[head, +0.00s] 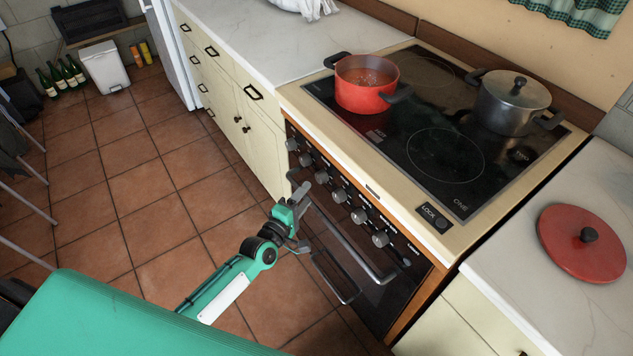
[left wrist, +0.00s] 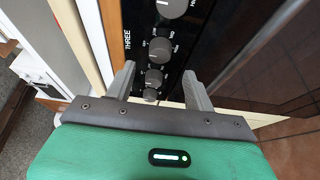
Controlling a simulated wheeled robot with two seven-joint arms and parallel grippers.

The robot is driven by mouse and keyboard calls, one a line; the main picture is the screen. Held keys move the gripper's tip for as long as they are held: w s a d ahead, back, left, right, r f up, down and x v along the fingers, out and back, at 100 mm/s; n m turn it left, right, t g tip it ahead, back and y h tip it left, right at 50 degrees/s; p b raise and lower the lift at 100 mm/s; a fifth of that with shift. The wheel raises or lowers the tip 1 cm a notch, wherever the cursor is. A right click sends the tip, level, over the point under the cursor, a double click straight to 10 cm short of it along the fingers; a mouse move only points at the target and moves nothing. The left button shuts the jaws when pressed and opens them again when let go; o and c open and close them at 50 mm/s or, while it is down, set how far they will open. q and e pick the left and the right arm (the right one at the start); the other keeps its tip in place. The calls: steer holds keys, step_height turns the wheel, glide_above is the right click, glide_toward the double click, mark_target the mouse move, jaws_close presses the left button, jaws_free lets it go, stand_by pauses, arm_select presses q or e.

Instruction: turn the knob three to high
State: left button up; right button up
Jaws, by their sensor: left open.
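A row of grey knobs (head: 339,195) runs along the dark front panel of the stove. In the left wrist view the label THREE stands beside a grey knob (left wrist: 160,50) marked around its rim; a pointer line shows on it, but I cannot surely read its setting. My left gripper (head: 297,200) is in front of the panel. In the left wrist view its open, empty fingers (left wrist: 158,76) reach toward the panel, with smaller-looking knobs (left wrist: 154,78) showing between them. I cannot tell whether a finger touches anything. My right gripper is not in view.
An oven handle (head: 345,245) crosses below the knobs. A red pot (head: 362,90) and a grey lidded pot (head: 511,106) stand on the black cooktop (head: 430,165). A red lid (head: 570,252) lies on the right counter. The tiled floor (head: 150,185) left of the stove is clear.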

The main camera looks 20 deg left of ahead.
mark_target(319, 180)
arm_select(q)
steer(key=x, duration=0.6)
steer(key=shift+w+d, duration=0.1)
steer(key=shift+w, duration=0.15)
steer(key=shift+c, duration=0.2)
steer(key=c, duration=0.9)
